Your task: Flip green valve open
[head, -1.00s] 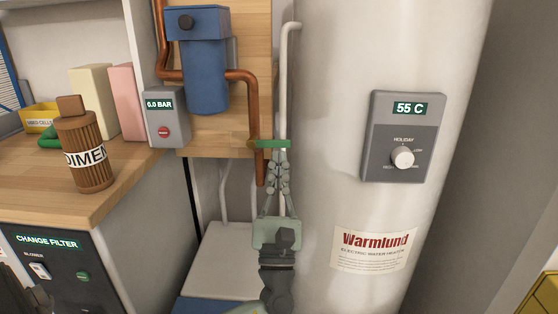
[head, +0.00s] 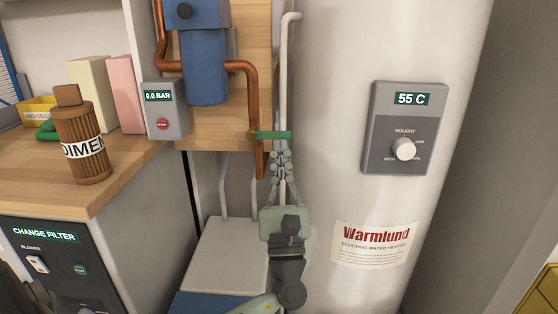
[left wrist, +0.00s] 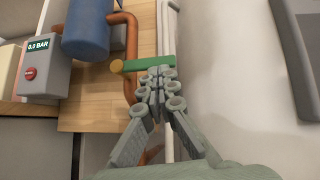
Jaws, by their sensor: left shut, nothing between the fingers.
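The green valve handle (head: 274,135) lies crosswise on the copper pipe (head: 252,95), pointing right towards the white tank. It also shows in the left wrist view (left wrist: 152,63), with a brass-coloured hub at its left end. My left gripper (head: 281,150) is shut and empty, pointing up from below. Its fingertips (left wrist: 158,72) are at or just under the handle, right of the pipe. I cannot tell whether they touch it. My right gripper is not in view.
A blue filter housing (head: 206,70) and a grey gauge box (head: 163,108) reading 0.0 BAR are up left. The white water heater (head: 330,130) stands close on the right, with a thermostat panel (head: 380,155) reading 55 C. A wooden counter (head: 115,175) is at left.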

